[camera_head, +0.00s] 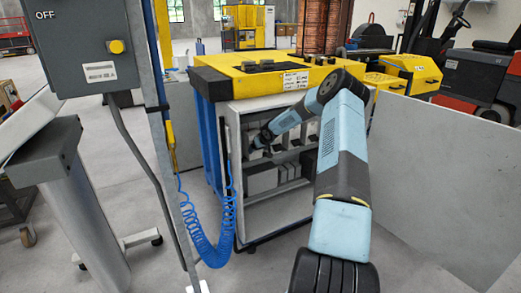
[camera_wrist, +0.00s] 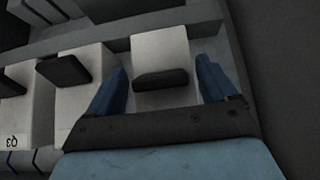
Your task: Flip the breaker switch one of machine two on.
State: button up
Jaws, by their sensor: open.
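The machine (camera_head: 255,80) has a yellow and black top and an open white cabinet below. My arm reaches into the cabinet, with my gripper (camera_head: 259,141) at the left of its upper shelf, small and dark there. In the wrist view my gripper (camera_wrist: 161,66) is open. Its two blue fingers stand on either side of a white breaker with a black switch (camera_wrist: 160,79), with space on both sides. Nothing is held. The breaker's lower part and any label are hidden behind my gripper. I cannot tell whether the switch is on or off.
Left of it in the wrist view is another breaker switch (camera_wrist: 86,64), close to the left finger, and a third switch (camera_wrist: 63,70) farther left. An upside-down Q3 label (camera_wrist: 14,141) shows below. A dark wall (camera_wrist: 285,80) lies right. Blue coiled hose (camera_head: 205,245) hangs by the cabinet.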

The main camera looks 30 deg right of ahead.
jog(key=v, duration=1.3)
jog(key=shift+s+r, duration=0.2)
jog(key=shift+r, duration=0.05)
